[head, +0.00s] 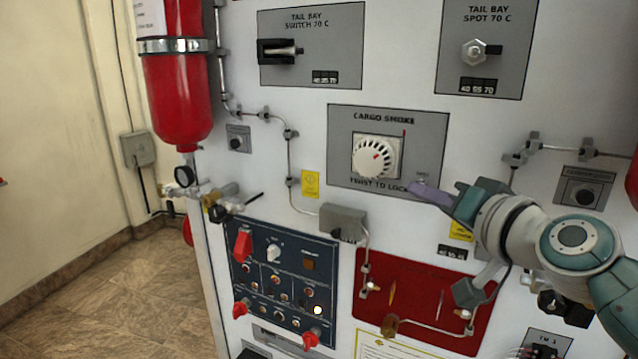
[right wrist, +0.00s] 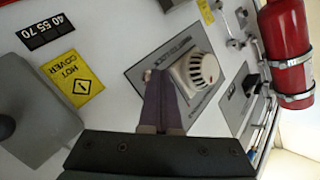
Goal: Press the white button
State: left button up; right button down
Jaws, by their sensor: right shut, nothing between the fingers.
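A round white knob (head: 375,157) with dark slots around its face sits on the grey CARGO SMOKE plate (head: 340,120), marked "twist to lock". It also shows in the right wrist view (right wrist: 196,72). A smaller white knob (head: 273,252) is on the dark blue panel. I cannot tell which of these is the white button. My right gripper (head: 416,189) is shut and empty, its fingertips by the plate's lower right corner, right of and below the large knob. In the right wrist view the fingers (right wrist: 158,78) point at the plate beside the knob; contact cannot be told. My left gripper is out of view.
The dark blue panel (head: 240,290) has red-handled switches. A red panel (head: 400,285) with pipe fittings lies below my right gripper. A red cylinder (head: 178,90) hangs at the left. Thin pipes (head: 290,160) run across the white wall. Open floor (head: 110,300) is at the left.

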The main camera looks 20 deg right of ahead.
dwell(0.4)
jog(key=shift+s+a+r, duration=0.15)
jog(key=shift+a, duration=0.05)
jog(key=shift+s+a+p, duration=0.3)
jog(key=shift+a+p, duration=0.05)
jog(key=shift+p, duration=0.05)
jog(key=s+a+p, duration=0.2)
jog(key=s+a, duration=0.1)
jog(key=shift+s+a, duration=0.1)
jog(key=shift+a, duration=0.3)
dwell(0.6)
